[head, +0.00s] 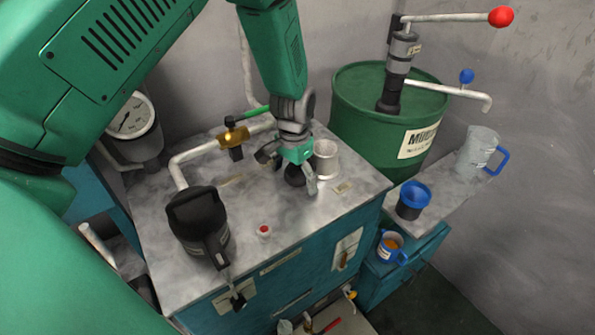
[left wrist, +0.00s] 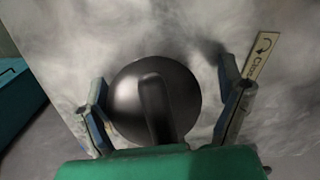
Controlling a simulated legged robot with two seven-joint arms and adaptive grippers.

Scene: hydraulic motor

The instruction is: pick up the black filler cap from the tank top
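The black filler cap (head: 294,176) is on the grey tank top (head: 325,214), partly hidden under my left gripper (head: 289,170). In the left wrist view the cap (left wrist: 155,98) is a round dark disc with a raised grip bar across it. My left gripper (left wrist: 166,105) is open above it, with one finger on each side of the cap. The left finger is close to the cap's edge; a wider gap shows on the right. I cannot tell whether the left finger touches. My right gripper is not in view.
A pale cylinder (head: 326,158) stands close beside my left gripper. A pipe with a brass valve (head: 233,137) runs behind it. A black motor-like unit (head: 198,222) and a small red-topped part (head: 263,231) are at front left. A green drum (head: 360,97) stands behind right.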

